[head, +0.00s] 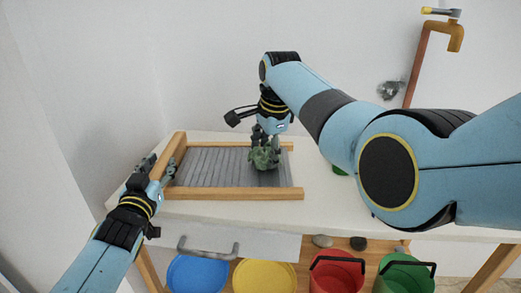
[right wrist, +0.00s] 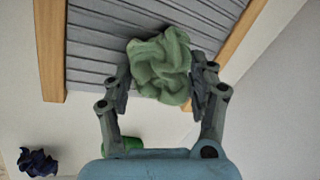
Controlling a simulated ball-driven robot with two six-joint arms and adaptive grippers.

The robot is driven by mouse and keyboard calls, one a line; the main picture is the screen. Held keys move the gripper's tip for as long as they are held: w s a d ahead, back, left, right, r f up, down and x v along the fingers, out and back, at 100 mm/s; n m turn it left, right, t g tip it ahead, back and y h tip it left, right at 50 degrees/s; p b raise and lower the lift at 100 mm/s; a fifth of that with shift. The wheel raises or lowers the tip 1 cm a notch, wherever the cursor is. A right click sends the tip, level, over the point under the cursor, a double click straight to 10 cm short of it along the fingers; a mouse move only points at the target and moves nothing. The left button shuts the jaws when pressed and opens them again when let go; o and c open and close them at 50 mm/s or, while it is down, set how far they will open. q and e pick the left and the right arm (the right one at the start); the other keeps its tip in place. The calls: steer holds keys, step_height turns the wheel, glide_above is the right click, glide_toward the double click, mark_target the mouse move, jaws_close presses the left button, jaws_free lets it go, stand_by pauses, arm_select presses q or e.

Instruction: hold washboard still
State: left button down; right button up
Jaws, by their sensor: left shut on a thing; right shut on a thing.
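The washboard (head: 213,168) lies on the white table, with a grey ridged metal plate in a wooden frame; it also shows in the right wrist view (right wrist: 97,45). My left gripper (head: 163,176) is shut on the washboard's left end rail. My right gripper (head: 265,140) is shut on a crumpled green cloth (head: 266,158) over the right part of the ridged plate. In the right wrist view the cloth (right wrist: 162,68) sits between the fingers of the right gripper (right wrist: 158,88). Whether the cloth presses on the ridges I cannot tell.
The white table (head: 335,205) has bare room right of the washboard. Blue (head: 197,274), yellow (head: 264,276), red (head: 337,272) and green (head: 405,274) buckets stand below its front edge. A copper tap (head: 421,60) rises at the right. A dark crumpled thing (right wrist: 38,162) shows in the right wrist view.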

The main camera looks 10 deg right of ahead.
steer(key=shift+s+d, duration=0.25)
steer(key=shift+d, duration=0.85)
steer(key=shift+s+d, duration=0.2)
steer(key=shift+d, duration=0.85)
steer(key=shift+w+a, duration=0.25)
steer(key=shift+a, duration=0.9)
steer(key=shift+w+a, duration=0.2)
steer(key=shift+a, duration=0.95)
steer(key=shift+w+a, duration=0.25)
steer(key=shift+a, duration=0.9)
steer(key=shift+s+d, duration=0.25)
steer(key=shift+d, duration=0.95)
steer(key=shift+s+d, duration=0.2)
steer(key=shift+d, duration=1)
steer(key=shift+s+d, duration=0.25)
steer(key=shift+d, duration=0.95)
step_height(320, 180, up, 8)
steer(key=shift+a, duration=0.15)
arm_select(q)
steer(key=c, duration=0.9)
jaws_free()
steer(key=shift+s, duration=0.1)
